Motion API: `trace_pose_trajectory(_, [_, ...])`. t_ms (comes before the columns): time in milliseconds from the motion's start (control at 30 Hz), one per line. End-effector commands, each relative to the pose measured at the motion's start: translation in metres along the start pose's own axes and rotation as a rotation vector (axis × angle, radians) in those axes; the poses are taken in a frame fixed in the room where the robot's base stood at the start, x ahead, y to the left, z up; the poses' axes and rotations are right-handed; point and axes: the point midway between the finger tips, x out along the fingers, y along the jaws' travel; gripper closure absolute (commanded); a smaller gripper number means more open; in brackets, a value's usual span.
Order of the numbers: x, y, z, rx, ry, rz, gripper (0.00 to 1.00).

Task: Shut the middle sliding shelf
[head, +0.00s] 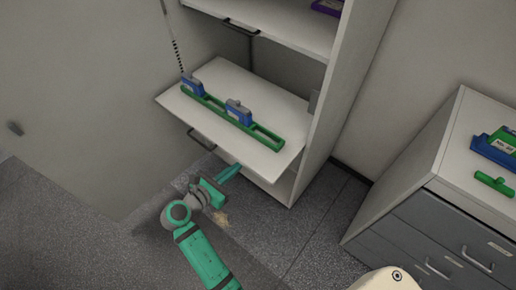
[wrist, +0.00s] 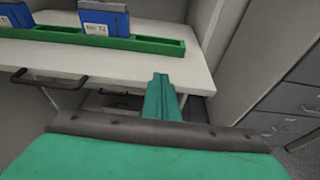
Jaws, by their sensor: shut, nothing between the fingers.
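The middle sliding shelf (head: 230,80) is a white board that sticks out of the tall cabinet in the head view. A green rack (head: 215,104) with two blue blocks (head: 193,86) lies on it. A dark handle (head: 200,139) hangs below its front edge. My gripper (head: 229,172) is shut and empty, below and in front of the shelf's right part, to the right of the handle. In the wrist view the shut fingers (wrist: 161,82) point toward the shelf (wrist: 190,75), with the handle (wrist: 48,78) to their left. I cannot tell whether the fingertips touch the shelf.
The upper shelf (head: 285,20) has its own handle (head: 240,27) and carries a purple item (head: 328,7). A grey drawer cabinet (head: 440,215) stands at the right with blue and green items on top. Dark floor (head: 325,215) lies clear between the cabinets.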

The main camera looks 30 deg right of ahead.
Motion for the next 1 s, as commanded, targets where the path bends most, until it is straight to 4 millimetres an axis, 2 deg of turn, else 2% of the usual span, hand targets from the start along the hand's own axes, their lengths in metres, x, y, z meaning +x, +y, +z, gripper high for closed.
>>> trace_pose_trajectory(133, [0.005,0.001,0.006,-0.019,-0.007,-0.023,1.00])
trace_pose_trajectory(267, [0.020,-0.001,0.006,-0.019,-0.007,-0.025,1.00])
trace_pose_trajectory(700, [0.100,-0.002,0.006,-0.018,-0.006,-0.022,1.00])
trace_pose_trajectory(1000, [0.133,-0.002,0.016,-0.017,-0.005,-0.021,1.00])
